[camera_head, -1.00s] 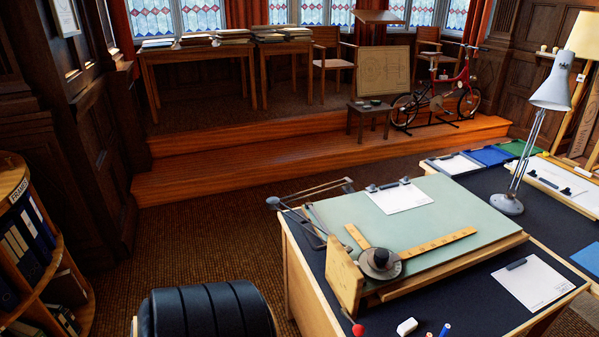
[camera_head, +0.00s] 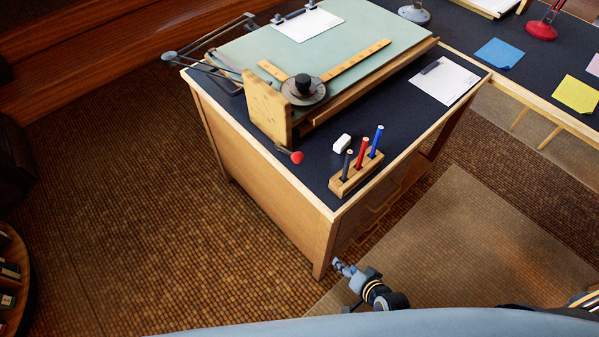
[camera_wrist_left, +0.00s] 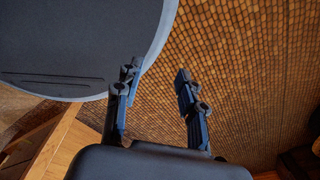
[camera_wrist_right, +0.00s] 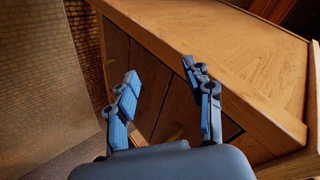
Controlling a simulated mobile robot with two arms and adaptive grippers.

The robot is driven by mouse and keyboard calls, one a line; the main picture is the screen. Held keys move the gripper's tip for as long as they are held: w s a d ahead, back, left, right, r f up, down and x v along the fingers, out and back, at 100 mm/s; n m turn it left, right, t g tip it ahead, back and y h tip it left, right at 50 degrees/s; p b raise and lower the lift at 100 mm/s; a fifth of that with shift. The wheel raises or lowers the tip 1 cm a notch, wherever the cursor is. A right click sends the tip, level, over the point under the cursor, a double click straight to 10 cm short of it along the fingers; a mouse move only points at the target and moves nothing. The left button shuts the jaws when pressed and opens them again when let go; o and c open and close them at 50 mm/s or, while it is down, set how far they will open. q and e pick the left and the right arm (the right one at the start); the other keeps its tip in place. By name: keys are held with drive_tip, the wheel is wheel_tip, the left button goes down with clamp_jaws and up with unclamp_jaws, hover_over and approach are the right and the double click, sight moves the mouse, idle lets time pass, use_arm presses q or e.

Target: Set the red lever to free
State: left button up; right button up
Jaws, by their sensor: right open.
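The red lever (camera_head: 297,157) is a red ball knob on a thin dark rod at the near side of the tilted drafting board (camera_head: 350,40), by its wooden end block (camera_head: 267,106). My right gripper (camera_head: 340,266) is low in the head view, beside the near desk corner and apart from the lever. In the right wrist view (camera_wrist_right: 160,72) its fingers are apart and empty, in front of the desk's wooden side. My left gripper (camera_wrist_left: 157,76) is outside the head view; its wrist view shows parted, empty fingers above the floor. Any lever markings are too small to read.
The desk (camera_head: 270,165) carries a pen holder (camera_head: 357,175) with upright pens, a white eraser (camera_head: 341,143) and a paper sheet (camera_head: 443,80). A second table (camera_head: 480,25) stands at the right. Tiled floor (camera_head: 130,180) is open left of the desk.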

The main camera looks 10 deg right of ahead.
drive_tip(key=w+a+r+m+t+y+b, duration=0.2)
drive_tip(key=w+a+r+m+t+b, duration=0.1)
drive_tip(key=w+a+r, duration=0.4)
drive_tip(key=m+t+y+b, duration=0.1)
drive_tip(key=m+t+b, duration=0.3)
drive_tip(key=m, duration=0.9)
approach(300, 161)
use_arm(q)
drive_tip(key=f+p, duration=0.2)
drive_tip(key=f, duration=0.1)
drive_tip(key=f+p, duration=0.1)
drive_tip(key=f, duration=0.1)
drive_tip(key=shift+w+f, duration=0.25)
drive_tip(key=shift+w, duration=0.15)
use_arm(e)
drive_tip(key=shift+t, duration=0.7)
drive_tip(key=x, duration=0.6)
drive_tip(key=f+x, duration=0.1)
drive_tip(key=x, duration=0.2)
drive_tip(key=shift+w+a+f, duration=0.1)
drive_tip(key=shift+w+a, duration=0.15)
drive_tip(key=shift+c, duration=0.2)
clamp_jaws()
